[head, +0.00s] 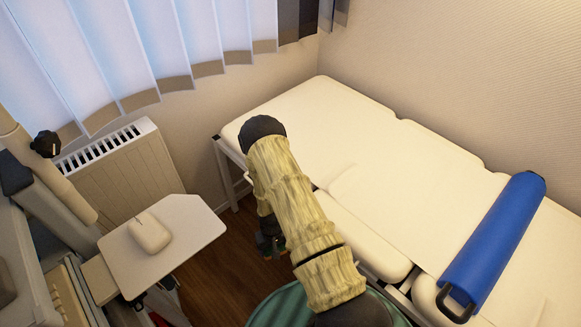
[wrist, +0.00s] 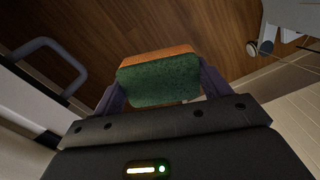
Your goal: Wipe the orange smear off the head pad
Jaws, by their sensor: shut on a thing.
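My gripper (wrist: 160,88) is shut on a sponge (wrist: 158,80) with a green scouring face and an orange layer, and holds it over the wooden floor in the wrist view. In the head view my gripper (head: 270,243) is low beside the near-left side of the couch, mostly hidden by my arm. The white padded couch (head: 390,160) runs along the right wall. I cannot tell for sure which of its sections is the head pad; my arm covers part of the left end. No orange smear shows on the visible padding.
A blue roll (head: 492,240) with a dark loop at its end lies across the couch at right. A radiator (head: 120,170) is under the curtained window. The couch's far middle is clear.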

